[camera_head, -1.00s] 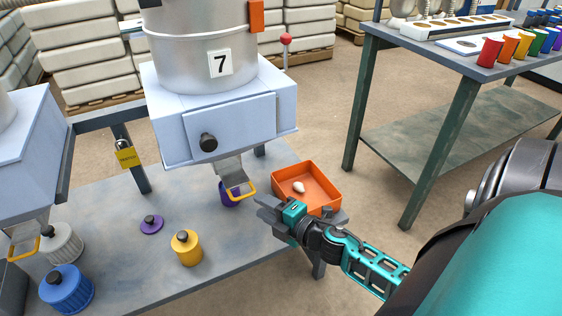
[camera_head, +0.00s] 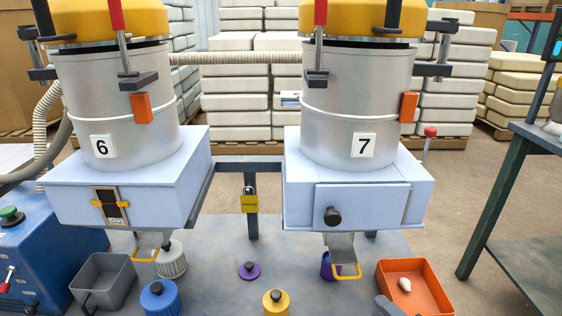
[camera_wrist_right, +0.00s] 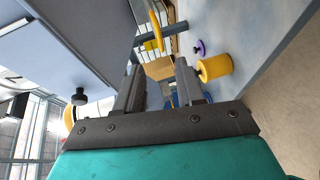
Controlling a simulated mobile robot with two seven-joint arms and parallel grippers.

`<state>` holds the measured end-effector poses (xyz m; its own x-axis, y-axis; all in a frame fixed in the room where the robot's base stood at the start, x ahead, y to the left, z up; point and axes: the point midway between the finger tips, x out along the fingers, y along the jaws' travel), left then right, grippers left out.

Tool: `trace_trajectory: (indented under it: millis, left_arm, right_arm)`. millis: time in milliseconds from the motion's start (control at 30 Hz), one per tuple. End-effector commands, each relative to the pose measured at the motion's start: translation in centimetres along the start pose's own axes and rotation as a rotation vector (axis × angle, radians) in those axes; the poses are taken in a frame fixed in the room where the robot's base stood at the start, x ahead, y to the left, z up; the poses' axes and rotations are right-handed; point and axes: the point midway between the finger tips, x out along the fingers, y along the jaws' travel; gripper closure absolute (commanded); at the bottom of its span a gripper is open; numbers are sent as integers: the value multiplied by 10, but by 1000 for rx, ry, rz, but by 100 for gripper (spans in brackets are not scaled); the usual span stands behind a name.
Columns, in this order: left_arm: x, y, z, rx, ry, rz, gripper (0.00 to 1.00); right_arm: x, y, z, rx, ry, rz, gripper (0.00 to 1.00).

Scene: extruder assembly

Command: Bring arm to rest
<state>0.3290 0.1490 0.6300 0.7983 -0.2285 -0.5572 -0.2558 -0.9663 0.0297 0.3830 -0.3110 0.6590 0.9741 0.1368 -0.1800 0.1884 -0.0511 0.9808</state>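My right gripper (camera_wrist_right: 158,88) shows in the right wrist view with its two dark fingers apart and nothing between them. In the head view only a dark tip, apparently of this gripper, shows at the bottom edge beside the orange tray (camera_head: 436,292). The tray holds a small pale object (camera_head: 405,284). My left gripper is in neither view.
Hoppers 6 (camera_head: 118,105) and 7 (camera_head: 358,100) stand over the grey bench. Below are a purple cup (camera_head: 328,268), a purple lid (camera_head: 249,271), yellow (camera_head: 276,302), blue (camera_head: 160,299) and white (camera_head: 171,261) containers, and a grey bin (camera_head: 103,277). A green-legged table (camera_head: 500,195) stands right.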

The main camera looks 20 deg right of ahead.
Motion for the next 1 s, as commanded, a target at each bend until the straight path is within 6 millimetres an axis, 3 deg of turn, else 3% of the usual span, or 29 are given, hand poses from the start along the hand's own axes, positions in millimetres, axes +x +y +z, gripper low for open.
trace_trajectory:
  millis: [133,267,467,667,700,900,1000]
  left_arm:
    - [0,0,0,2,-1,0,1]
    - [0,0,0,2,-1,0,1]
    - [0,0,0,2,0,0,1]
    - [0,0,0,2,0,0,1]
    - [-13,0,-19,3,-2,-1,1]
    - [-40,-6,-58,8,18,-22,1]
    - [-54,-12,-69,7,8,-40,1]
  right_arm:
    - [1,1,-7,95,-21,5,62]
    - [1,-1,-29,393,-84,-8,62]
    - [-6,-25,-90,996,-183,-157,62]
    - [-27,-45,-175,1485,-235,-425,62]
    - [-30,-25,-168,1464,-245,-407,62]
    - [-43,11,-159,1444,-267,-388,62]
    - [-50,30,-156,1437,-276,-380,62]
